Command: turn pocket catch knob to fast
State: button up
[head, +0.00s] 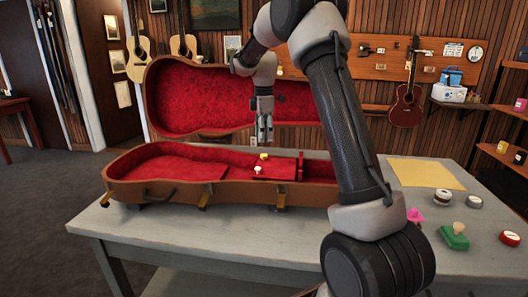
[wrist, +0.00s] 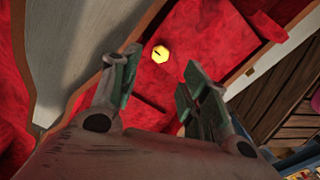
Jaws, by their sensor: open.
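The yellow pocket catch knob (head: 264,156) sits on the red-lined pocket in the open instrument case (head: 165,192). In the wrist view the knob (wrist: 160,53) looks faceted, with a short dark mark across its face. I cannot read any label that tells its setting. My gripper (head: 264,138) points down above the pocket, apart from the knob. In the wrist view my gripper (wrist: 161,74) is open and empty, and the knob shows between and beyond its fingertips.
The raised red-lined case lid (head: 200,100) stands behind my gripper. On the grey table (head: 220,233), a yellow cloth (head: 425,172), a green-based stamp-like object (head: 454,236), a pink item (head: 415,215) and small round tins lie at the right. The table's front left is clear.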

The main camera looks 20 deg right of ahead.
aim_at(264, 157)
notch_tip(264, 157, down, 7)
jog(key=shift+f, duration=0.2)
grip_shut()
dwell(0.3)
